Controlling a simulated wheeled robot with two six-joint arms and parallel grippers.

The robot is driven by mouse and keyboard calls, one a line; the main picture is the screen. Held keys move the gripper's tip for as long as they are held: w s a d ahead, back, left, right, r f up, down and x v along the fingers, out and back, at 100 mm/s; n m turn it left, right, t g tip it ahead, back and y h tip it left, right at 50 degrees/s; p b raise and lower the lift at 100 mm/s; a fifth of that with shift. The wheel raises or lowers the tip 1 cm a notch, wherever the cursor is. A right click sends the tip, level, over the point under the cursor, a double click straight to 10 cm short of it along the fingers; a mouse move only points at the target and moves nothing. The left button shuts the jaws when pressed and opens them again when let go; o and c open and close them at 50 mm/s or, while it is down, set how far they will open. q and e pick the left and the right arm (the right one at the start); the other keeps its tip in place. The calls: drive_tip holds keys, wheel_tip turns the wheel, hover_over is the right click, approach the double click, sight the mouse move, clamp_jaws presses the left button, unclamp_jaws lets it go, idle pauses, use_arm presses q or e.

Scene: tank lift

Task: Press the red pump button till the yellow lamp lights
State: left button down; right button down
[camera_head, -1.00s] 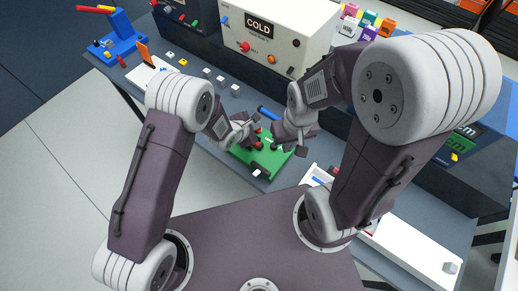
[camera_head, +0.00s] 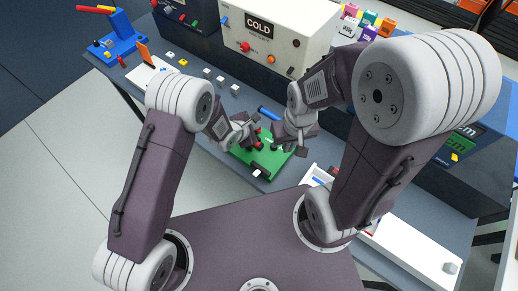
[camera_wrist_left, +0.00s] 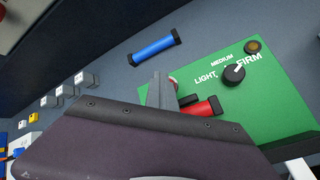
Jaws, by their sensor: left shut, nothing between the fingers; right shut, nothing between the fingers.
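A green board (camera_wrist_left: 275,110) lies on the bench and also shows in the head view (camera_head: 280,162). It carries a black knob (camera_wrist_left: 234,74) lettered LIGHT, MEDIUM, FIRM, and a small dull amber-brown lamp (camera_wrist_left: 254,47) that looks unlit. A red part (camera_wrist_left: 202,107) with dark ends sits beside my left gripper (camera_wrist_left: 162,90), which is shut and empty over the board's left edge. A bit of red shows just behind its fingers; whether that is the pump button I cannot tell. My right gripper (camera_head: 301,152) is shut and empty at the board's right side.
A blue cylinder (camera_wrist_left: 157,47) lies behind the board. Several small blocks (camera_head: 221,82) stand in a row to the left. A white COLD box (camera_head: 275,40) stands at the back. A white tray (camera_head: 415,255) is at the right.

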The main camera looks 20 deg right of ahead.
use_arm(q)
drive_tip(key=shift+f, duration=0.1)
drive_tip(key=shift+s+a+f, duration=0.1)
drive_tip(key=shift+s+f, duration=0.05)
drive_tip(key=shift+f, duration=0.25)
idle(0.3)
drive_tip(key=shift+r, duration=0.25)
wheel_tip(320, 180, up, 6)
drive_tip(key=p, duration=0.5)
drive_tip(key=shift+r+p, duration=0.25)
drive_tip(key=shift+p, duration=0.05)
drive_tip(key=shift+f, duration=0.1)
